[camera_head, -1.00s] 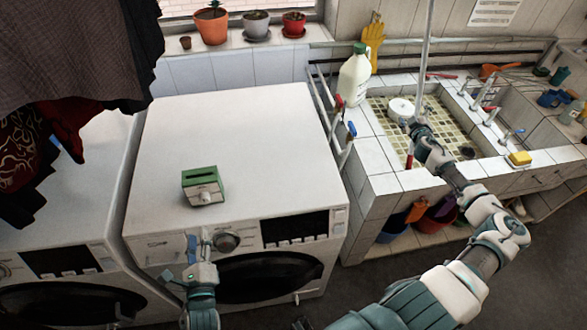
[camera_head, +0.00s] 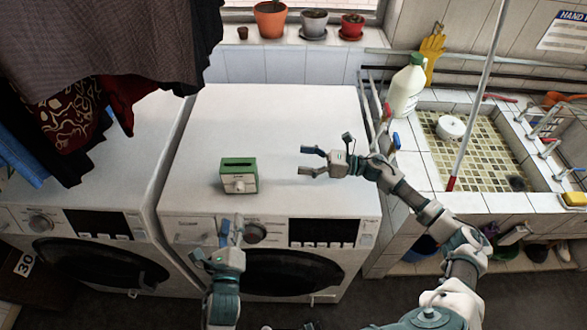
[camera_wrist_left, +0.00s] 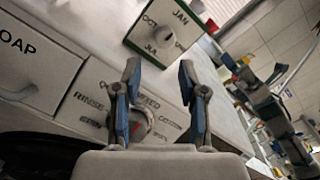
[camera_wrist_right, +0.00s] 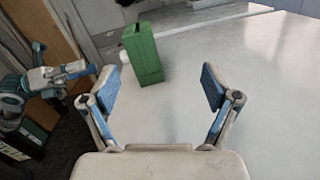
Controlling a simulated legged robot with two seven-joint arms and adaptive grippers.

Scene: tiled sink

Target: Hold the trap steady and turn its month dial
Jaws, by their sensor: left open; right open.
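The trap (camera_head: 239,168) is a small green box with a slot in its top, standing upright on the white washing machine near its front edge. Its white front bears the month dial (camera_head: 239,184), a round knob. In the left wrist view the dial (camera_wrist_left: 161,37) shows JAN, OCT and JUL around it. My left gripper (camera_head: 229,232) is open in front of the machine, below the trap and apart from it. My right gripper (camera_head: 312,161) is open above the machine top, to the right of the trap, fingers pointing at it. The trap's green side (camera_wrist_right: 143,54) shows in the right wrist view.
The washing machine top (camera_head: 290,120) is otherwise clear. Its own knob (camera_head: 255,233) and soap drawer (camera_wrist_left: 35,60) are close to my left gripper. Dark clothes (camera_head: 110,50) hang at the left. A tiled sink (camera_head: 480,150) and a white bottle (camera_head: 405,90) stand to the right.

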